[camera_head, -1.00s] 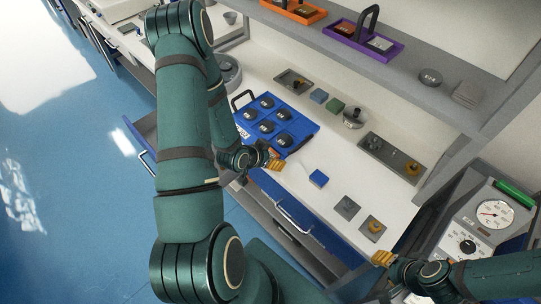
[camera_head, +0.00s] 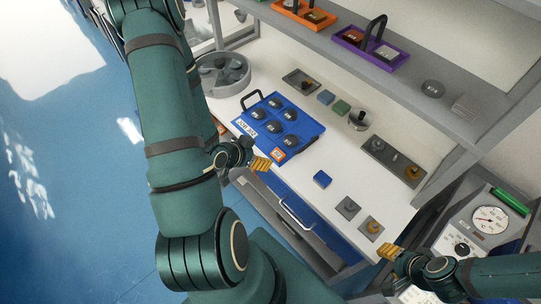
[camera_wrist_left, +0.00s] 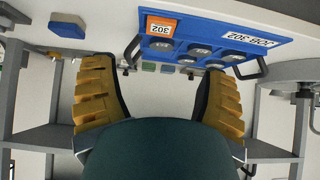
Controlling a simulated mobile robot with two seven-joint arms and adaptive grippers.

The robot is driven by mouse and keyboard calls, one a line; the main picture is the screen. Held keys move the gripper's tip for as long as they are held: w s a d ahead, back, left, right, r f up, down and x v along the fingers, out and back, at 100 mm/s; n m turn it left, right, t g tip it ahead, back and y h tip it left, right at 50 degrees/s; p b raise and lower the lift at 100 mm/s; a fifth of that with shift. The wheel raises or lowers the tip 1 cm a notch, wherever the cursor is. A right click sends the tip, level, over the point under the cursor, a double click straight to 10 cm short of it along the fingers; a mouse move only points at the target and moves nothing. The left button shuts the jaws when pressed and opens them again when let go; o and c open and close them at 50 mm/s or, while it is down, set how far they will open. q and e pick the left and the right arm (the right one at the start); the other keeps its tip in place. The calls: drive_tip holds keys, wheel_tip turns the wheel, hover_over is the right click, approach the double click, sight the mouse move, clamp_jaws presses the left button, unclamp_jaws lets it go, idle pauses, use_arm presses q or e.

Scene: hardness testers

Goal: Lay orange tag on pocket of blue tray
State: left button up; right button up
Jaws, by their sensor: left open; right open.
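The blue tray (camera_head: 300,142) lies on the white bench, with several dark round pieces in its pockets and a "JOB 302" label. The orange-bordered tag (camera_head: 278,154) lies flat at the tray's near corner, clear of the fingers. In the left wrist view the tag (camera_wrist_left: 160,27) reads "302" and sits on the blue tray (camera_wrist_left: 200,28) beside the round pieces. My left gripper (camera_head: 261,164) is open and empty just off the tag's near-left side; its fingers are spread wide in the wrist view (camera_wrist_left: 158,75). My right gripper (camera_head: 390,251) is open and empty near the bench's front right.
A blue block (camera_head: 322,179) and two grey square plates (camera_head: 347,208) (camera_head: 371,229) lie right of the tray. A grey fixture plate (camera_head: 391,160) is farther back. A shelf (camera_head: 345,50) overhangs the bench rear. A dial tester (camera_head: 482,222) stands at right.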

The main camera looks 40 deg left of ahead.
use_arm(q)
drive_tip(key=w+d+f+g, duration=0.1)
drive_tip(key=d, duration=0.3)
drive_tip(key=w+d+f+n+g+h, duration=0.1)
drive_tip(key=w+d, duration=0.1)
drive_tip(key=d, duration=0.2)
drive_tip(key=w+d+f+g+h, duration=0.1)
drive_tip(key=d, duration=0.3)
drive_tip(key=shift+w+f, duration=0.2)
drive_tip(key=d, duration=0.2)
drive_tip(key=d+g, duration=0.1)
drive_tip(key=d, duration=0.2)
drive_tip(key=d+f+n+g, duration=0.1)
drive_tip(key=d, duration=0.2)
drive_tip(key=shift+s+d+f+h, duration=0.1)
drive_tip(key=shift+s+d+h, duration=0.1)
drive_tip(key=shift+h, duration=0.2)
drive_tip(key=shift+n+g, duration=0.5)
drive_tip(key=shift+g, duration=0.4)
drive_tip(key=d, duration=0.2)
drive_tip(key=s+d, duration=0.1)
drive_tip(key=d, duration=0.1)
drive_tip(key=s+d, duration=0.1)
drive_tip(key=d, duration=0.1)
drive_tip(key=shift+f, duration=0.1)
drive_tip(key=shift+a, duration=0.1)
